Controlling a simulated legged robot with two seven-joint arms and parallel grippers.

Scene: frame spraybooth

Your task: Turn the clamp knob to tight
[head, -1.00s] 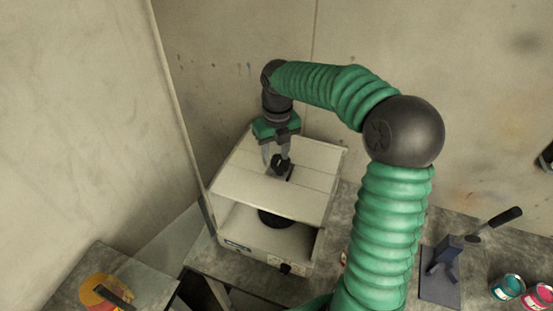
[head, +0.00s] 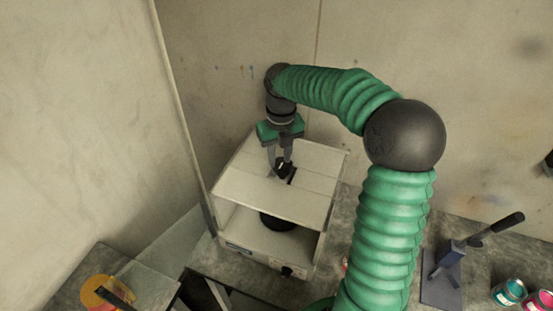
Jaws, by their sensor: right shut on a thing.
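A small black clamp knob (head: 283,172) sits on top of a white, open-fronted box (head: 237,189). My right gripper (head: 281,167) points down from above, its two grey fingers closed on the knob. The fingers hide part of the knob, and I cannot read how tight it is. A dark slot or bar (head: 291,176) shows just right of the knob. My left gripper is not in view.
A dark round disc (head: 277,221) sits inside the box. A lever tool (head: 450,265) and paint cans (head: 508,292) stand on the bench at right. A yellow and red round item (head: 100,291) lies at lower left. Walls close in behind and left.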

